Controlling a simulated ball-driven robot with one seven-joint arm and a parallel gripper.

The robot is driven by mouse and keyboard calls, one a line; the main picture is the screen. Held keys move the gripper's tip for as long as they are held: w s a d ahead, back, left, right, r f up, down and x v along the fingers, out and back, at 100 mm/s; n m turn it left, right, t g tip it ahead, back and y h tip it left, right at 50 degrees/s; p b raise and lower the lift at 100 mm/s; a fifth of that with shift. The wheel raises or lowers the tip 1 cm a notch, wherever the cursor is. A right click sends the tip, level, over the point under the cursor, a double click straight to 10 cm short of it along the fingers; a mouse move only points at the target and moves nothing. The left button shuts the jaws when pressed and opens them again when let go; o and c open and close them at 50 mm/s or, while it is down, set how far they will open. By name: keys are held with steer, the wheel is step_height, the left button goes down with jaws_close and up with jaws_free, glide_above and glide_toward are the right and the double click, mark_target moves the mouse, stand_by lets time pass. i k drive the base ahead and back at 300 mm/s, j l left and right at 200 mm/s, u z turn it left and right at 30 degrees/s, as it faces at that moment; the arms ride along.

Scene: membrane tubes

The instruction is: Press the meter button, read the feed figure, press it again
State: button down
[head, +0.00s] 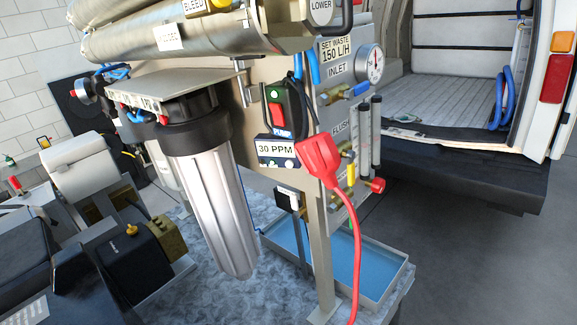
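I cannot make out my gripper in this view, and nothing is seen touching the meter.
A red plug (320,158) with its cable hangs close to the meter's right. Steel tubes (165,38) lie above. A gauge (369,64), flow tubes and valves are at right. A blue-floored tray (335,260) sits below.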

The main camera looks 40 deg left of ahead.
mark_target(290, 163)
steer(key=i+j, duration=0.25)
steer(key=i, duration=0.15)
steer(key=i+j, duration=0.2)
steer(key=i, duration=0.2)
